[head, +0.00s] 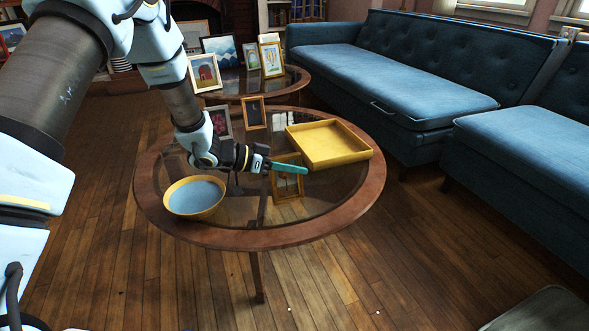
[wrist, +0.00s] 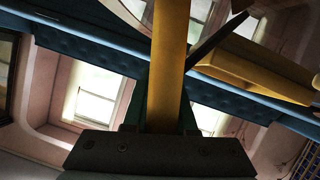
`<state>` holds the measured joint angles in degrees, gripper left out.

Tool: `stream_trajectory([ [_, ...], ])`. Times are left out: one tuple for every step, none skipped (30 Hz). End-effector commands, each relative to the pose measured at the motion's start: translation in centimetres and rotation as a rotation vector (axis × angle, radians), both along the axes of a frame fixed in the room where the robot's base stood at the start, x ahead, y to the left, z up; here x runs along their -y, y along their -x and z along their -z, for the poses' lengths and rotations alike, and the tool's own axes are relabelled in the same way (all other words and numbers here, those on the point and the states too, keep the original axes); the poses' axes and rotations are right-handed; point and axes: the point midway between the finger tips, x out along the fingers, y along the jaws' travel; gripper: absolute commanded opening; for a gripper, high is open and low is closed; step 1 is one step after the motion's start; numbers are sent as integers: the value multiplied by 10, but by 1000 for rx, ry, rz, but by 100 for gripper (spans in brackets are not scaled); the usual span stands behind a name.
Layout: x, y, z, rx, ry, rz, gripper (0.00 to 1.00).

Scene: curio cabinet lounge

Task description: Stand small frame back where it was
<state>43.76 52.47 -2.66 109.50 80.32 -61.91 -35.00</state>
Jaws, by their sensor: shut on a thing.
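My gripper (head: 289,167), with teal fingers, is shut on a small golden-brown frame (head: 288,188) over the front right part of the round glass-topped table (head: 282,234). The fingers cross the frame's upper part and hide some of it. The frame looks upright or slightly tilted; I cannot tell whether its lower edge touches the glass. In the wrist view its yellow-brown edge (wrist: 169,65) runs up between the fingers.
A yellow tray (head: 328,162) lies just behind and right of the held frame. A yellow bowl with a blue-grey inside (head: 195,196) stands at left. An orange-brown frame (head: 253,113) and a greyish frame (head: 219,122) stand at the table's back. Blue sofas (head: 415,80) are at right.

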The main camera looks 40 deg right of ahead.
Motion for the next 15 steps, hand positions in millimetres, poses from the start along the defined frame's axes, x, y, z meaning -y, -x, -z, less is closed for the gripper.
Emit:
stream_trajectory([
  [0, 0, 1, 0, 1, 0, 0],
  [0, 0, 2, -1, 0, -1, 0],
  [0, 0, 3, 0, 0, 0, 26],
  [0, 0, 2, 0, 0, 0, 29],
  [0, 0, 2, 0, 0, 0, 33],
  [0, 0, 2, 0, 0, 0, 37],
  [0, 0, 2, 0, 0, 0, 40],
  [0, 0, 2, 0, 0, 0, 44],
  [0, 0, 2, 0, 0, 0, 48],
  [0, 0, 2, 0, 0, 0, 52],
  [0, 0, 2, 0, 0, 0, 55],
  [0, 0, 2, 0, 0, 0, 55],
  [0, 0, 2, 0, 0, 0, 55],
  [0, 0, 2, 0, 0, 0, 55],
  [0, 0, 2, 0, 0, 0, 55],
])
